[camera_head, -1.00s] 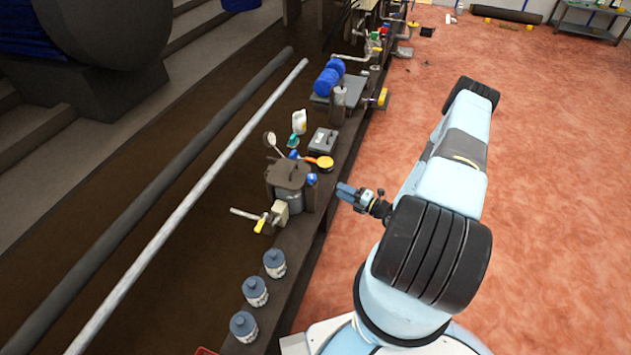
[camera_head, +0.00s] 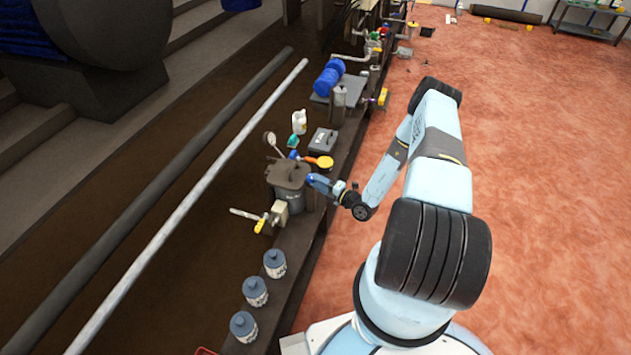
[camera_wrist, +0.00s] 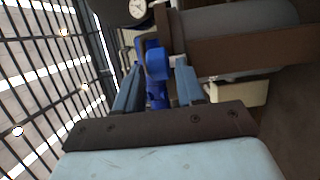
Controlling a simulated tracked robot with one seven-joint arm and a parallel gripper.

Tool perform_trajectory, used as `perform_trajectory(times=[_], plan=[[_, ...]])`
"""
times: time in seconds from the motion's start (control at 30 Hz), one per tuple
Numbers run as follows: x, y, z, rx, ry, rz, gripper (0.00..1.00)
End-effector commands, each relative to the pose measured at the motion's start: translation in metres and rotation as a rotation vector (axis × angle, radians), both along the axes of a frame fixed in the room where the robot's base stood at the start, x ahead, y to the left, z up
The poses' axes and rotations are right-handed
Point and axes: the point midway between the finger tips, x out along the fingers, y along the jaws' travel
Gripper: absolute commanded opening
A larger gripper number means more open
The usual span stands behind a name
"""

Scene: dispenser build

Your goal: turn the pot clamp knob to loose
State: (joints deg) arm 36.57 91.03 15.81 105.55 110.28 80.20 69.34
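The pot (camera_head: 291,199) is a grey vessel with a brown lid and clamp frame, standing on the long bench. The blue clamp knob (camera_wrist: 158,64) is at the pot's side. In the wrist view it lies between my two fingertips, in front of a brown clamp bar (camera_wrist: 240,48). My gripper (camera_head: 318,182) reaches the right side of the pot from the aisle side. Its blue-grey fingers also show in the wrist view (camera_wrist: 158,75), spread apart with a gap beside the knob. The head view hides most of the knob behind the fingertips.
A yellow-handled valve (camera_head: 260,226) sits left of the pot, with several grey jars (camera_head: 256,292) nearer. An orange-handled yellow item (camera_head: 325,162) and a dark box (camera_head: 323,139) are behind the pot. The red floor right of the bench is open.

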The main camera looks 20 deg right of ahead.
Motion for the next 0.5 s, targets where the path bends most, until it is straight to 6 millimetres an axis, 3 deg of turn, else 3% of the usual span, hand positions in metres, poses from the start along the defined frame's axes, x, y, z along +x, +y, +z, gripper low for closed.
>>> perform_trajectory(times=[0.2,0.5], plan=[[0.015,0.011,0.000,-0.001,-0.001,0.000,0.38],[0.018,0.013,0.000,-0.001,0.001,-0.001,0.38]])
